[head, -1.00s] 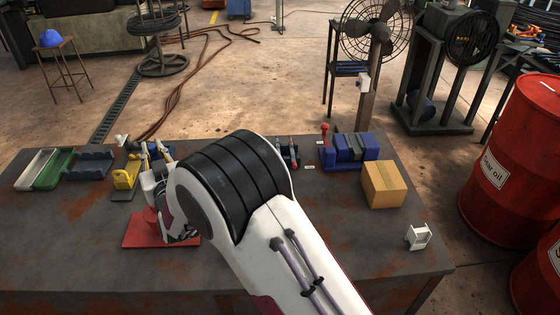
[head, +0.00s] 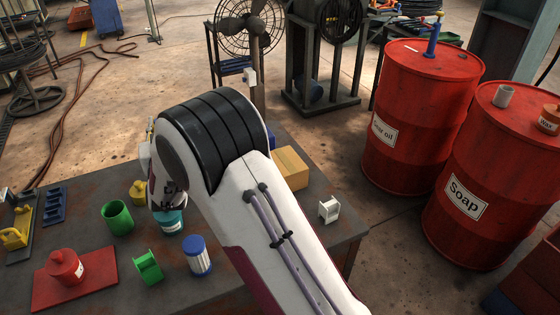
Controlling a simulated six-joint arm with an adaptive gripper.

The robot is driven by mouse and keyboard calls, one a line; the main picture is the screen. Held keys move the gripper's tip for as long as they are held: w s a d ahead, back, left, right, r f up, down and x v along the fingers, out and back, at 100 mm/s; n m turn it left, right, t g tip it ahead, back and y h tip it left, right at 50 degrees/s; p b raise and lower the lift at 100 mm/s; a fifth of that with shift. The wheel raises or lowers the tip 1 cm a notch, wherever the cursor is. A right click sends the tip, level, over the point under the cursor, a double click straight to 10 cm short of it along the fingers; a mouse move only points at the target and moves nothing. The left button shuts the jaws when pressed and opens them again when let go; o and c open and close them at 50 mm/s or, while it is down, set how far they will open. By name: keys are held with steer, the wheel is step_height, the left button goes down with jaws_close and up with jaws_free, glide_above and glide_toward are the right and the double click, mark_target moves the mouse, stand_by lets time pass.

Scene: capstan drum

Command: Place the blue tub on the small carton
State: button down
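The blue tub (head: 198,257), a blue cylinder with a pale label band, stands upright near the front of the table, left of my arm. The small carton (head: 291,166) is a tan cardboard box further back, right of my arm, partly covered by it; its visible top looks bare. My wrist hangs left of the arm, back and left of the blue tub. My gripper's fingers are hidden or too small to make out. A teal tub (head: 169,222) shows directly under my wrist; I cannot tell whether the gripper touches it.
A green cup (head: 117,217), a green bracket (head: 148,266) and a red canister on a red plate (head: 88,284) stand left of the blue tub. A white bracket (head: 329,208) sits near the table's right edge. Red drums (head: 415,120) stand beyond that edge.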

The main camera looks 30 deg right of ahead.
steer(key=s+d+m+g+h, duration=0.2)
steer(key=s+d+m+h, duration=0.2)
steer(key=d, duration=1.2)
steer(key=s+d+r+m+g+h, duration=0.1)
steer(key=s+d+m+g+h, duration=0.2)
steer(key=d, duration=1.4)
steer(key=shift+s+m+h, duration=0.4)
steer(key=shift+s+h, duration=0.5)
steer(key=shift+h, duration=1.2)
steer(key=shift+d, duration=0.1)
step_height(320, 180, down, 6)
steer(key=shift+f, duration=0.2)
steer(key=shift+f, duration=1.8)
